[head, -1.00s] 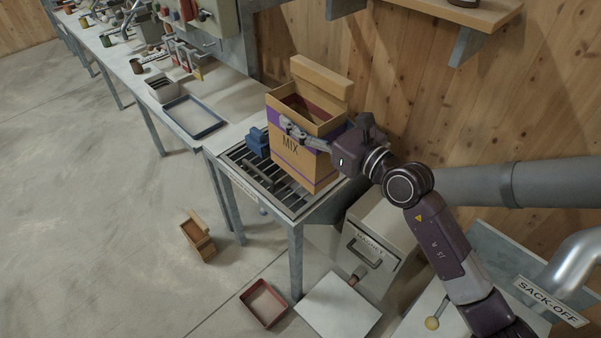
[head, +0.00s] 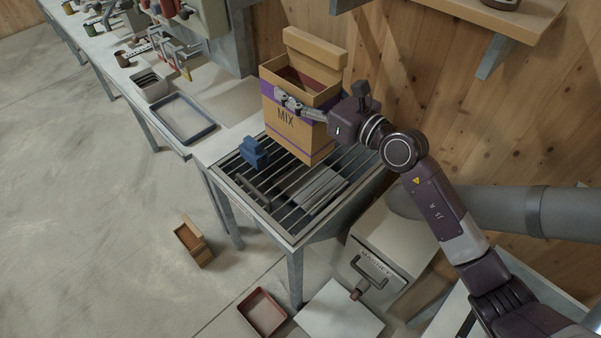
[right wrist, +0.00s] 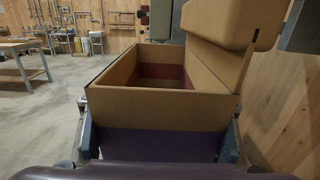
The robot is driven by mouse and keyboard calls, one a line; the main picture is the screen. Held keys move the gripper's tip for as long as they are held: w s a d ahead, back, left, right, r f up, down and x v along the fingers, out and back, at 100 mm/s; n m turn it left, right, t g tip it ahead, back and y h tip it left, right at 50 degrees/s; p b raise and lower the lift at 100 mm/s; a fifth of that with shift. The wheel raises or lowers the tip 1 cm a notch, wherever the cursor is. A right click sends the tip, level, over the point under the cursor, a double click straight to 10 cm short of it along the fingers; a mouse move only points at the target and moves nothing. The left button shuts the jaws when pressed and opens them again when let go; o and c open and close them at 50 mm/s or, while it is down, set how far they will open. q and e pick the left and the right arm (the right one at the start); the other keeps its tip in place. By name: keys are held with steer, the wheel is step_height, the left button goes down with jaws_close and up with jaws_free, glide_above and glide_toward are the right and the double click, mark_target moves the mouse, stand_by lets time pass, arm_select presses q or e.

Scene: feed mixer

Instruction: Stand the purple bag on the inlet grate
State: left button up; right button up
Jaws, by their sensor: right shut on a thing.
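The purple bag (head: 290,122) is a tan, box-shaped bag with purple bands and the word MIX; its top is open and its flap is folded back. It is upright over the rear part of the inlet grate (head: 268,208), and I cannot tell whether its base touches the bars. My right gripper (head: 290,103) is shut on the upper part of the bag. In the right wrist view its fingers (right wrist: 158,140) are at both sides of the bag (right wrist: 180,112), and the inside shows reddish. My left gripper is not in view.
A blue block-like object (head: 253,153) is at the grate's left edge, near the bag. A grey slatted piece (head: 318,190) is on the grate's front right. A blue-rimmed tray (head: 183,120) is on the bench at left. A red tray (head: 263,313) is on the floor.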

step_height(320, 180, down, 8)
steer(key=b, duration=0.3)
steer(key=shift+s, duration=0.15)
steer(key=f+b, duration=0.1)
steer(key=f, duration=0.1)
steer(key=f+b, duration=0.3)
steer(key=f, duration=0.2)
steer(key=shift+w+b, duration=0.25)
steer(key=shift+b, duration=0.05)
steer(key=shift+f, duration=0.25)
arm_select(q)
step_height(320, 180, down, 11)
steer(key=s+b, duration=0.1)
steer(key=b, duration=0.2)
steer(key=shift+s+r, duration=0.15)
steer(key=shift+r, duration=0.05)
arm_select(e)
step_height(320, 180, down, 4)
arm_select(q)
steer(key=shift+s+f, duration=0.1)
arm_select(e)
steer(key=shift+f, duration=0.1)
steer(key=o, duration=1.8)
steer(key=shift+s+f, duration=0.1)
